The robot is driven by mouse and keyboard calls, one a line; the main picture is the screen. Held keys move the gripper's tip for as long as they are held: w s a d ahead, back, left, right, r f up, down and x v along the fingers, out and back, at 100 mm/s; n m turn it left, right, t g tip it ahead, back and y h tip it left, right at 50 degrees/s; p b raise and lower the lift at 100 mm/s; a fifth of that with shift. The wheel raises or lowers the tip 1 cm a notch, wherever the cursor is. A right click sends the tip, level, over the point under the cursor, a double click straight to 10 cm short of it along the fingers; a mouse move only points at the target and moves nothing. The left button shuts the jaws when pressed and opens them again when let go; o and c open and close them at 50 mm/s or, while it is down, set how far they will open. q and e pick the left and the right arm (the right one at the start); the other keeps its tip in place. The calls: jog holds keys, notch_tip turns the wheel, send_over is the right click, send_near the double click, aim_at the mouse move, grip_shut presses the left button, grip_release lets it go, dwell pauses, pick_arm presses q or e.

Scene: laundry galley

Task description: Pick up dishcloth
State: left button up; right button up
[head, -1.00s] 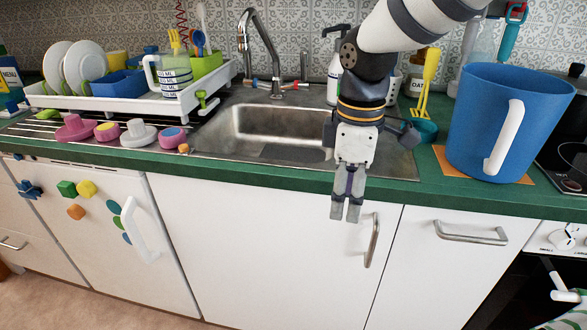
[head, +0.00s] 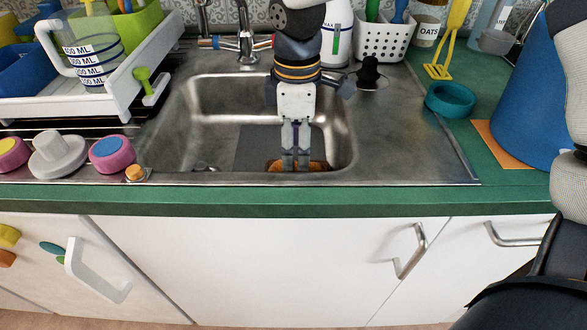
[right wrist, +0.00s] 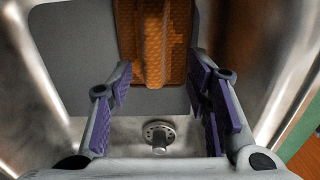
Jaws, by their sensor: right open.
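An orange, waffle-textured dishcloth (head: 318,166) lies in the steel sink (head: 215,100), mostly hidden behind the front rim and my gripper in the head view. In the right wrist view the dishcloth (right wrist: 152,45) lies folded or ridged on a grey mat-like patch. My right gripper (head: 296,164) points down into the basin over the dishcloth. In the right wrist view its purple-padded fingers (right wrist: 163,92) are spread wide with nothing between them, and the cloth lies beyond, toward the top. Whether the fingertips touch the cloth cannot be told. My left gripper is not in view.
The drain (right wrist: 158,133) shows near the gripper. Sink walls surround the gripper closely. A white dish rack (head: 120,95) stands left.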

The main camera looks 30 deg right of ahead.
aim_at(296, 163)
jog(key=f, duration=0.6)
jog(key=shift+w+d+b, duration=0.2)
jog(key=shift+w+b, duration=0.1)
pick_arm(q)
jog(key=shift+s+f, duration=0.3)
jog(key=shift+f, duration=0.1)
pick_arm(e)
jog(key=shift+r, duration=0.1)
grip_shut()
notch_tip(296, 163, up, 10)
jog(key=shift+r+p, duration=0.1)
jog(key=shift+p, duration=0.4)
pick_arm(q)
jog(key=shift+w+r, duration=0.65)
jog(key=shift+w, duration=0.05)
